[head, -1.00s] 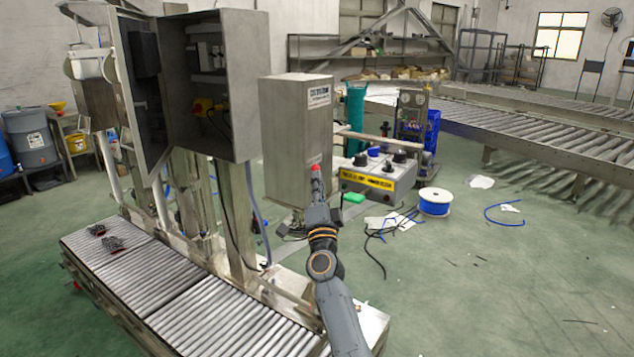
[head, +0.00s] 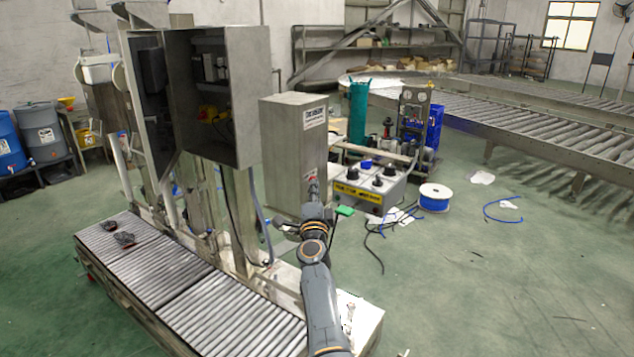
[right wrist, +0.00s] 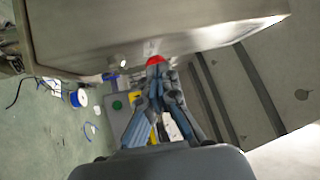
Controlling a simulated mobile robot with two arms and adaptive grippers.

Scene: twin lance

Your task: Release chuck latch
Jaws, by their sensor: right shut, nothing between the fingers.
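I cannot pick out a part that is clearly the chuck latch. My right gripper (head: 312,184) is shut and empty, in front of the lower front of a grey steel cabinet (head: 290,150) in the head view. In the right wrist view, its fingertips (right wrist: 156,80) are together, just below a small round red part (right wrist: 155,60) at the edge of a steel housing (right wrist: 150,30). I cannot tell whether they touch the red part. In the head view the gripper hides that spot. My left gripper is not in view.
A control box (head: 362,189) with knobs and a yellow label stands right of my gripper. A tall open cabinet (head: 240,95) stands left, above a roller conveyor (head: 175,280). A blue cable spool (head: 434,198) and loose cables lie on the floor. The right foreground floor is clear.

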